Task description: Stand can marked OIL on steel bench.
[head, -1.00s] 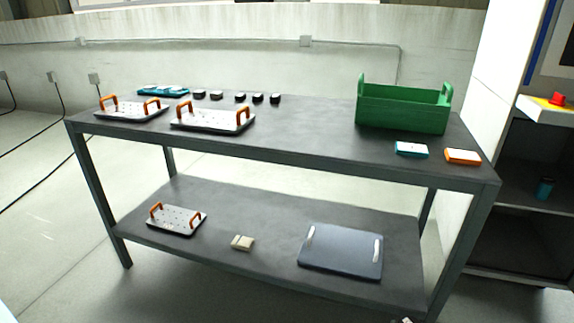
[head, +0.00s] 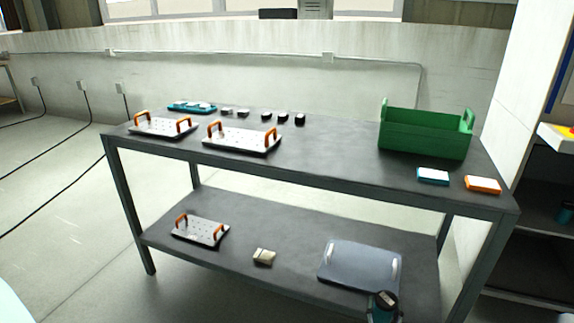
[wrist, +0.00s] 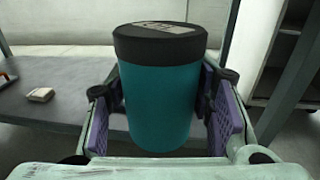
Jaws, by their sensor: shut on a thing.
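A teal can with a black lid (wrist: 160,95) stands upright between the purple-padded fingers of my gripper (wrist: 163,118) in the wrist view. My gripper is shut on it. A pale label lies on the lid, but I cannot read its lettering. The can also shows at the bottom right of the head view (head: 381,312), in front of the bench's lower shelf, with its lower part cut off by the frame. The steel bench (head: 330,160) has a dark top and a lower shelf (head: 290,235).
On the bench top are a green crate (head: 425,142), teal (head: 433,176) and orange (head: 483,184) boxes, orange-handled plates (head: 242,141), a teal tray (head: 190,106) and small dark pieces. The top's middle front is bare. Shelving (head: 545,230) stands at the right.

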